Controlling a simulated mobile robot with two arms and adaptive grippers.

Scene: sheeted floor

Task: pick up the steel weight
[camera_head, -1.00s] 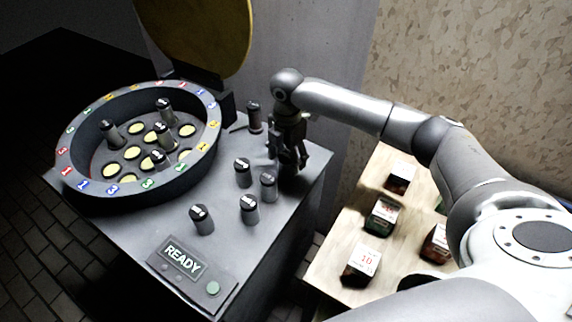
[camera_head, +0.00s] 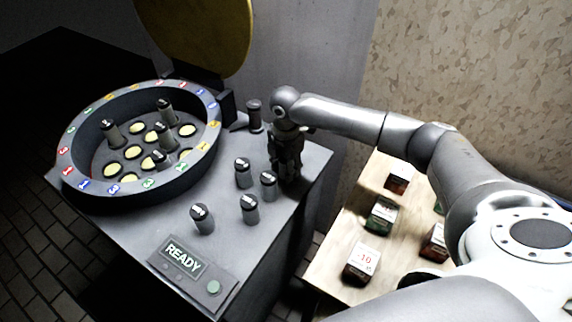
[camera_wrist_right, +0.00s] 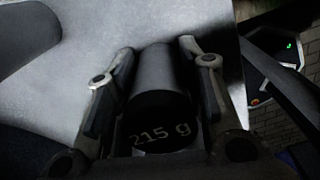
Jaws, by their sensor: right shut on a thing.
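My right gripper (camera_head: 287,172) is over the grey table's right side, pointing down. In the right wrist view its two fingers stand on either side of a dark steel weight (camera_wrist_right: 158,110) with "215 g" on its cap, shut on it. In the head view this weight is hidden by the gripper. Other dark-capped grey weights stand upright on the table: one at the back (camera_head: 254,116), two just left of the gripper (camera_head: 243,173) (camera_head: 268,186), and two nearer the front (camera_head: 249,209) (camera_head: 202,219). My left gripper is not in view.
A round dark tray (camera_head: 75,196) with numbered coloured labels on its rim holds several weights among yellow discs. A "READY" panel (camera_head: 181,258) with a green button (camera_head: 213,287) is at the table's front. A wooden surface (camera_head: 334,249) at right holds labelled jars (camera_head: 380,214).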

